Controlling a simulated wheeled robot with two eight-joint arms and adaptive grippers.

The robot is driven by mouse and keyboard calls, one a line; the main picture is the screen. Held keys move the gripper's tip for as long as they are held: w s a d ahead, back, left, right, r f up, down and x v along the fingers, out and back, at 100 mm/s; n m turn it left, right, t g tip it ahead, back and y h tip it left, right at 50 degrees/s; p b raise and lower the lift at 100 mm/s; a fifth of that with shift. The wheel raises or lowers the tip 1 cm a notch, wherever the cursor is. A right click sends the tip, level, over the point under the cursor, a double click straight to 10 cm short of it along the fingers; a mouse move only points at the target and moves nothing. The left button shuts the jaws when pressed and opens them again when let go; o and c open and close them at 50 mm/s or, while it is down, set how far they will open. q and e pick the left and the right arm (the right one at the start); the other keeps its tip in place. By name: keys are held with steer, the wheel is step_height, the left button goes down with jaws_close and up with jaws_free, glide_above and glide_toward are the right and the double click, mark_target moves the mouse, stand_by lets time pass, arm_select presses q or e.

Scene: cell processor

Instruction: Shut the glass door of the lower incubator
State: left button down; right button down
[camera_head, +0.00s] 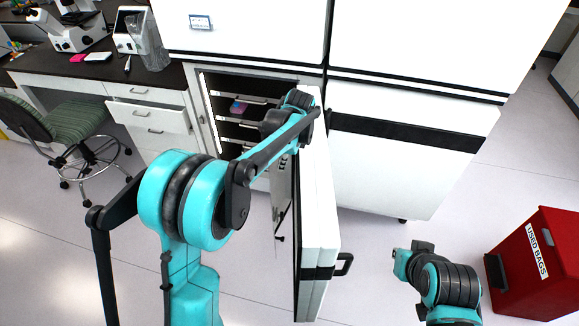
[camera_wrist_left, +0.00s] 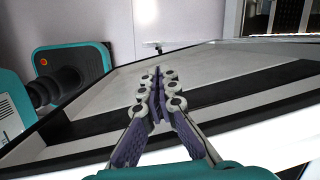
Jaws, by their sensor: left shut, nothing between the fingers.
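The lower incubator (camera_head: 205,100) stands open, with shelves inside. Its glass door (camera_head: 281,205) appears as a thin, see-through panel swung outward, with a small dark catch near its lower edge. My left arm crosses in front and hides part of it. The thick white outer door (camera_head: 318,190) is also wide open, seen nearly edge-on. My left gripper (camera_wrist_left: 158,82) is shut and empty in the left wrist view, above a pale panel with black bands. In the head view, my arm mostly hides its fingers beside the doors. I cannot tell whether they touch the glass. My right gripper's fingers do not show.
The outer door's black handle (camera_head: 344,265) sticks out to the right. A red used-bags bin (camera_head: 535,265) stands at the right. A drawer (camera_head: 155,112) is pulled out under the bench at the left, near a green chair (camera_head: 75,120).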

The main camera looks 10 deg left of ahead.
arm_select(q)
step_height(320, 180, down, 11)
steer(key=w+a+m+b, duration=0.1)
steer(key=w, duration=0.1)
steer(key=shift+w+a+m+g, duration=0.15)
steer(key=shift+a+m+g, duration=0.2)
steer(key=shift+m+g, duration=0.05)
stand_by(0.3)
